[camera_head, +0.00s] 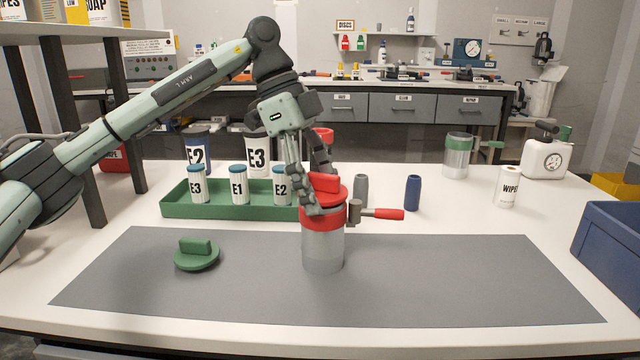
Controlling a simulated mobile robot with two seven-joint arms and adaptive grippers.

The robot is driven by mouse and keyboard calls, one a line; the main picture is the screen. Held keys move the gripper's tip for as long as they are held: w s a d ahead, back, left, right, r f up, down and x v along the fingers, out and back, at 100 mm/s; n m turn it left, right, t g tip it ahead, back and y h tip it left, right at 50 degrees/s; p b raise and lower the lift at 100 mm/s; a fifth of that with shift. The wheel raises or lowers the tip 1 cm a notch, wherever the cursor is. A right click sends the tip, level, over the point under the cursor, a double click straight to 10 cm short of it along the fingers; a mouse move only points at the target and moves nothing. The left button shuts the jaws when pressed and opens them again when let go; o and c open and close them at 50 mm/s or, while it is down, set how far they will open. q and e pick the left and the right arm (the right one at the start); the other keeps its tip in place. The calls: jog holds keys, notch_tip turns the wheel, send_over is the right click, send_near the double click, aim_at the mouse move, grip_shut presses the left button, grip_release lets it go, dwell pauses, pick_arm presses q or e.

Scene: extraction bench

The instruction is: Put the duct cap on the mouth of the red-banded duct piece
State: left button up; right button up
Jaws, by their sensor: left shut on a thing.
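My left gripper (320,192) is shut on a red duct cap (328,185) right over the mouth of this piece. The fingers hide part of the cap and rim. A green duct cap (197,255) lies on the mat to the left. My right gripper is out of view.
A green tray (235,209) with labelled containers stands behind the mat. Grey (361,190) and blue (412,192) cylinders, a green-banded duct piece (457,157) and a wipes tub (508,187) stand behind right. A blue bin (610,250) is at the right edge. The mat's right half is clear.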

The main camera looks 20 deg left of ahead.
pick_arm(q)
jog(key=shift+f, duration=0.3)
jog(key=o, duration=1.1)
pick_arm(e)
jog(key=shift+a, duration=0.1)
pick_arm(q)
jog(key=shift+o, duration=0.2)
jog(key=shift+r, duration=0.15)
jog(key=shift+r, duration=0.3)
jog(key=p+v, duration=0.1)
jog(key=v, duration=1.1)
jog(key=shift+r, duration=0.25)
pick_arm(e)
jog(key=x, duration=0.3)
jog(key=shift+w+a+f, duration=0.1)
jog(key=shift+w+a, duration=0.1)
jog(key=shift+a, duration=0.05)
